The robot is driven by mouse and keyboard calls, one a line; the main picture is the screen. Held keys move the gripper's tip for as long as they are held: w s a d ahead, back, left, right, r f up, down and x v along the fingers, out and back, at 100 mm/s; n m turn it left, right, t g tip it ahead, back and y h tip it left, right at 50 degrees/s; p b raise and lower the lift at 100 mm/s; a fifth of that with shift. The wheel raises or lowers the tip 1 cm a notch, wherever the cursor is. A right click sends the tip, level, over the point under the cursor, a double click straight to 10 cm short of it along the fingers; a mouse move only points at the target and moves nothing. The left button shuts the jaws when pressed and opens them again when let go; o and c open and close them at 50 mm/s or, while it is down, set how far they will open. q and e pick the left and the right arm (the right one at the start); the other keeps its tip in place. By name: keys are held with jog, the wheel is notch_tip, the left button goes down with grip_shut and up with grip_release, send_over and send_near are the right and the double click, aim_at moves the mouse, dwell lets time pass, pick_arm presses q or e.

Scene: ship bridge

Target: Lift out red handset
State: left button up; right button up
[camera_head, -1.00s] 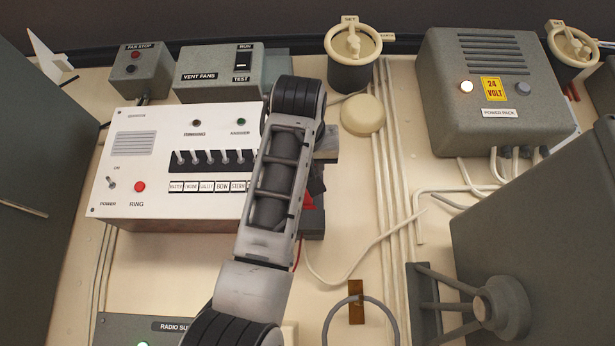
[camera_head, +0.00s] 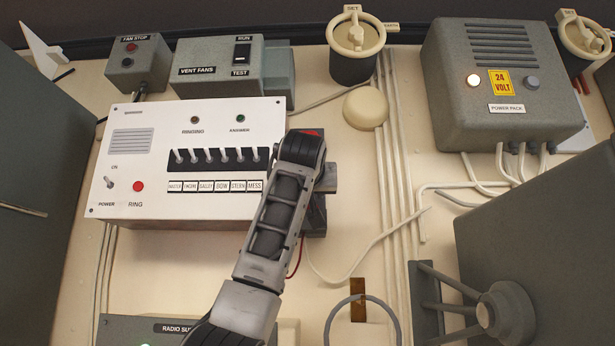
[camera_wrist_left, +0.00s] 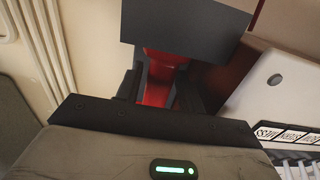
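The red handset (camera_head: 312,132) is at the right end of the white call panel, mostly hidden behind my left arm in the head view. Only a small red patch of it shows above the arm's joint. Dark grey cradle parts (camera_head: 316,222) show beside and below the arm. In the left wrist view, red handset surface (camera_wrist_left: 160,82) lies between dark parts in front of my left gripper (camera_wrist_left: 160,95), under a dark flat plate (camera_wrist_left: 185,30). I cannot tell whether the fingers press on the handset. My right gripper is in neither view.
The white panel (camera_head: 150,205), with switches and a red ring button, stands directly left of the handset. A round cream dome (camera_head: 366,108) and vertical cables (camera_head: 393,200) lie to the right. A grey power pack (camera_head: 505,90) is further right. A loose cable hangs below the cradle.

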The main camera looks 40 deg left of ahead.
pick_arm(q)
jog(key=c, duration=0.7)
